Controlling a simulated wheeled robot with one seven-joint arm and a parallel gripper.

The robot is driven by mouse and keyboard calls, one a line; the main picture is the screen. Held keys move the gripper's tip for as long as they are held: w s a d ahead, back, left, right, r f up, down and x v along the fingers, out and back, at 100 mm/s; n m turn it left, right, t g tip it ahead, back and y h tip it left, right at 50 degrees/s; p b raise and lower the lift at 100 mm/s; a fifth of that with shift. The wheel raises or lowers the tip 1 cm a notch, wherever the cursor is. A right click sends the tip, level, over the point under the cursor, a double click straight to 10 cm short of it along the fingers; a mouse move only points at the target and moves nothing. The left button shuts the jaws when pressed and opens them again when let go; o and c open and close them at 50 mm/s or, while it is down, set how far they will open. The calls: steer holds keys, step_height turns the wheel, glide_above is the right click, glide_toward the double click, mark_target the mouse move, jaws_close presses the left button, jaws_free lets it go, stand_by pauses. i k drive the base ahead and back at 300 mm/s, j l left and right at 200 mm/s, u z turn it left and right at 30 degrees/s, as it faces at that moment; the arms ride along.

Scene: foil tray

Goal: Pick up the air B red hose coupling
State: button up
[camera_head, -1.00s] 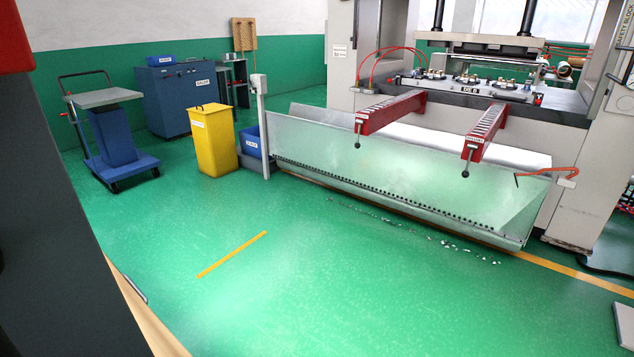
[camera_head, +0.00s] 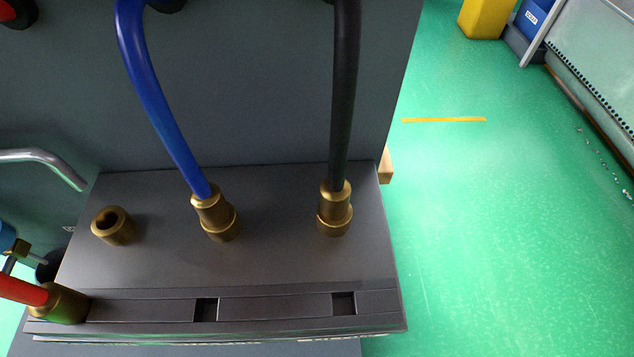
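A red hose (camera_head: 20,290) enters from the left edge and ends in a brass coupling (camera_head: 62,304). This coupling lies tilted on its side at the front left of a dark grey block (camera_head: 270,262). No air B marking is readable. A blue hose (camera_head: 165,110) and a black hose (camera_head: 343,100) end in upright brass couplings on the block's top. A bare brass fitting (camera_head: 113,226) with an open hole stands at the left of the top, with no hose on it. My gripper is not in view.
A grey cabinet wall (camera_head: 250,80) rises behind the block. A bent metal handle (camera_head: 45,158) and a blue fitting (camera_head: 6,238) are at the left. Green floor (camera_head: 490,240) is open to the right, with a yellow bin (camera_head: 486,16) beyond.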

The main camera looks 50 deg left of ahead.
mark_target(52, 301)
steer(key=u, duration=0.4)
steer(key=k+u, duration=0.1)
steer(key=u, duration=0.75)
steer(key=k+u, duration=0.1)
steer(key=u, duration=0.3)
steer(key=k+u, duration=0.25)
steer(key=k+j+u, duration=0.3)
steer(key=k+l, duration=0.1)
steer(key=k, duration=0.05)
